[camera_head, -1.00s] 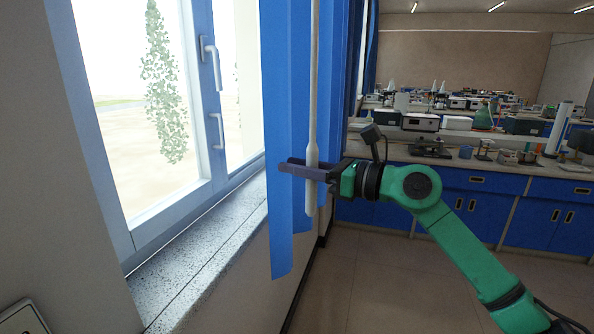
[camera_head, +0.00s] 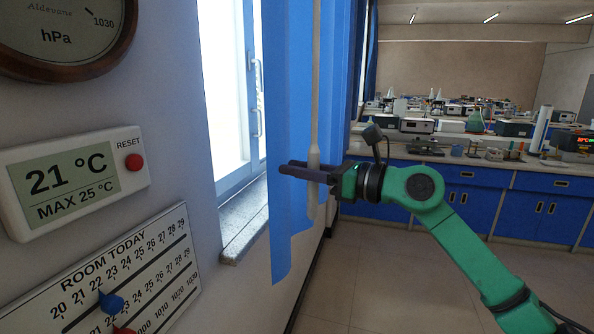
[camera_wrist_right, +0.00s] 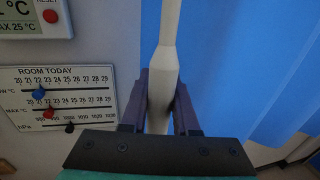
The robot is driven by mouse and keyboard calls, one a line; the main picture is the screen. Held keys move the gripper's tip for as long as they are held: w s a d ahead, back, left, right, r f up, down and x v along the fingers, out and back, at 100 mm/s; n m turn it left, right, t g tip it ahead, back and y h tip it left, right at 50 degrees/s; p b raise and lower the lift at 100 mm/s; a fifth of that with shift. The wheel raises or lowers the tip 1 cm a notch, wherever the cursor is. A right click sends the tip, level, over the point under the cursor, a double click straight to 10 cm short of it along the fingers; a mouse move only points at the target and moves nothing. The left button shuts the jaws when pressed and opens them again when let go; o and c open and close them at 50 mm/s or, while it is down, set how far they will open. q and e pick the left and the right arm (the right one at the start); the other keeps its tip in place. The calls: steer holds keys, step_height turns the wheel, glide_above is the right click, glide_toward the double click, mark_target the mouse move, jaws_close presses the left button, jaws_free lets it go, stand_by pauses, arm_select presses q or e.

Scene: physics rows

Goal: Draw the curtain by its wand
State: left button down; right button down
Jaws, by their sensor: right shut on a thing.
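The blue curtain (camera_head: 285,225) hangs in front of the right part of the window in the head view, and fills the right side of the right wrist view (camera_wrist_right: 240,70). The pale wand (camera_head: 316,80) hangs upright in front of it, with a thicker handle at its lower end. My right gripper (camera_head: 305,172) is shut on the wand's handle, with one finger on either side of it in the right wrist view (camera_wrist_right: 159,100). The wand's lower tip shows below the fingers in the head view. My left gripper is not in view.
The window (camera_head: 232,90) with its stone sill (camera_head: 243,222) is left of the curtain. A thermometer display (camera_head: 75,180), a round gauge (camera_head: 60,35) and a board with sliders (camera_head: 120,280) are on the near wall. Lab benches (camera_head: 470,195) stand at the right; the floor between is clear.

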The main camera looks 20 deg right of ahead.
steer(key=shift+a+f, duration=0.1)
steer(key=c, duration=0.7)
jaws_free()
steer(key=shift+s, duration=0.25)
steer(key=b+v, duration=0.8)
steer(key=v, duration=0.6)
steer(key=shift+s+r, duration=0.2)
